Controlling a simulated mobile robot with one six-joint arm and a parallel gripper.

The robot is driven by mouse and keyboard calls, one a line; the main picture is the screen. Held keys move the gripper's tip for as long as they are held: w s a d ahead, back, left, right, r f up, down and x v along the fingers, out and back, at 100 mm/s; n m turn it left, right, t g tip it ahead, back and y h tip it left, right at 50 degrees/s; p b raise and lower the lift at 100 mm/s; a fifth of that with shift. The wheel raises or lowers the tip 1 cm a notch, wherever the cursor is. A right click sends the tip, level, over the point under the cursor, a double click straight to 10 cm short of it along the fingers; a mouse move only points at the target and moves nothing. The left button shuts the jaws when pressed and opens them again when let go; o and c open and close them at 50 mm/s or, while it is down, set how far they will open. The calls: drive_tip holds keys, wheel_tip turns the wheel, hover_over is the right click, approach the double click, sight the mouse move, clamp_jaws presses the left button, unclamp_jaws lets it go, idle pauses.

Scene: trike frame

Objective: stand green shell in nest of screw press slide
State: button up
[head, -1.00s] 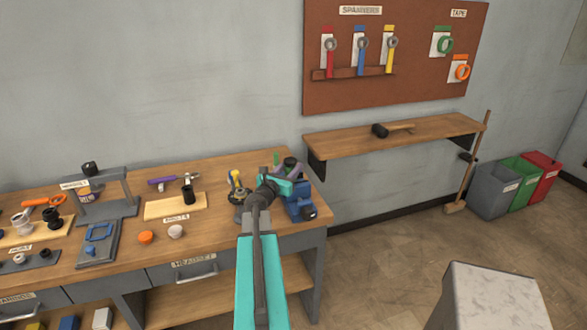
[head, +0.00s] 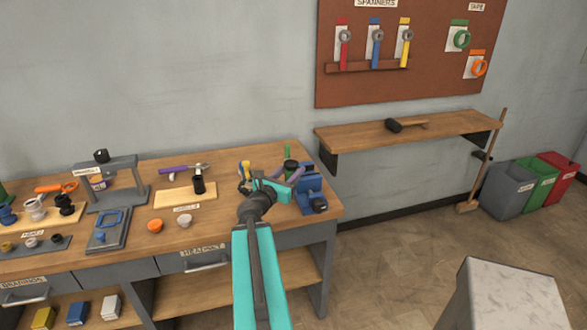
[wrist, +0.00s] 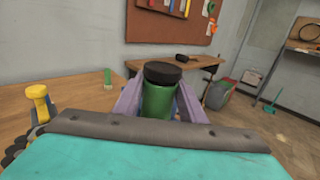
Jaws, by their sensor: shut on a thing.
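My gripper (wrist: 158,105) has its purple fingers shut on an upright green cylinder with a black top, which I take as the green shell (wrist: 158,100). In the head view the shell (head: 291,167) is small and partly hidden by my gripper, beside the blue vise at the bench's right end. Its lower end is hidden in both views. The grey screw press (head: 120,167) stands on the left part of the bench, well left of my gripper. A grey plate with a blue frame, seemingly its slide (head: 108,236), lies in front of it. The nest is too small to make out clearly.
The blue vise (head: 311,190) is close by my gripper. A yellow-handled tool (wrist: 38,95) stands at its left. A slim green object (wrist: 107,77) stands behind. A wooden board with a black part (head: 185,195), an orange cap (head: 155,225) and a white cap lie between gripper and press.

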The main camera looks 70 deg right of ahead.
drive_tip(key=shift+a+r+p, duration=0.35)
drive_tip(key=shift+a+p, duration=0.3)
drive_tip(key=shift+p, duration=2.4)
drive_tip(key=shift+a+f+p, duration=0.15)
drive_tip(key=shift+a+p, duration=0.45)
drive_tip(key=shift+p, duration=1.15)
drive_tip(key=w+a+f+n+t+b, duration=0.2)
drive_tip(key=w+a+t+b, duration=0.1)
drive_tip(key=w+a, duration=1.05)
drive_tip(key=w+a+f+n+t+b, duration=0.1)
drive_tip(key=w+a+n+t+b, duration=0.2)
drive_tip(key=w+a, duration=1.1)
drive_tip(key=w+a+f+n+t+y+b, duration=0.1)
drive_tip(key=w+a+t+b, duration=0.1)
drive_tip(key=a, duration=1)
drive_tip(key=w+a+f+n+t+y+b, duration=0.1)
drive_tip(key=w+a, duration=0.3)
drive_tip(key=a, duration=0.9)
drive_tip(key=w+a+f+n+t+y+b, duration=0.1)
drive_tip(key=w+a+f+n+t+b, duration=0.1)
drive_tip(key=a, duration=1)
drive_tip(key=shift+w+a+f+t+y+b, duration=0.4)
drive_tip(key=shift+f+t+b, duration=0.2)
drive_tip(key=shift+t+b, duration=0.35)
drive_tip(key=shift+s, duration=0.15)
